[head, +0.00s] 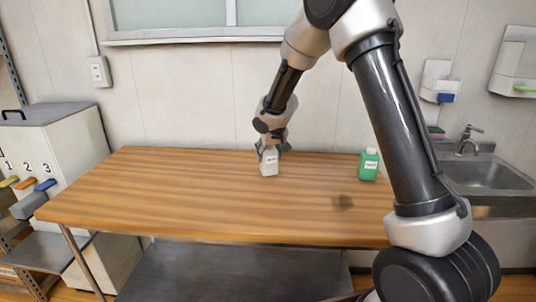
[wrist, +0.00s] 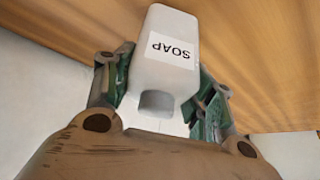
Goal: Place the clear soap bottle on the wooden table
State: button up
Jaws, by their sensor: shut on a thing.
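The clear soap bottle (head: 269,167) looks whitish and stands upright at the wooden table (head: 180,190), towards its back middle. In the wrist view the bottle (wrist: 165,75) carries a label reading SOAP and sits between the two fingers. My gripper (head: 270,150) is shut on the bottle from above; its fingers also show in the wrist view (wrist: 163,90). The bottle's base appears at the tabletop, but I cannot tell whether it touches.
A green bottle (head: 369,164) stands on the table to the right. A sink (head: 490,175) is at the far right, and a numbered cabinet (head: 62,140) is at the left. The table's left half is clear.

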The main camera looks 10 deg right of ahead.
jog(key=shift+f, duration=0.3)
jog(key=o, duration=0.9)
jog(key=shift+r, duration=0.1)
jog(key=s+d+r, duration=0.3)
jog(key=s+r, duration=0.3)
jog(key=r, duration=0.2)
jog(key=s+d+r, duration=0.3)
jog(key=s+r, duration=0.4)
jog(key=shift+m+g, duration=0.4)
jog(key=shift+g, duration=0.5)
jog(key=s+d+r, duration=0.1)
jog(key=s+d, duration=0.2)
jog(key=s, duration=0.7)
jog(key=s+d, duration=0.3)
jog(key=s, duration=0.8)
jog(key=s+d+r, duration=0.1)
jog(key=s+d, duration=0.2)
jog(key=s, duration=0.7)
jog(key=shift+s+r, duration=0.15)
jog(key=shift+r, duration=0.2)
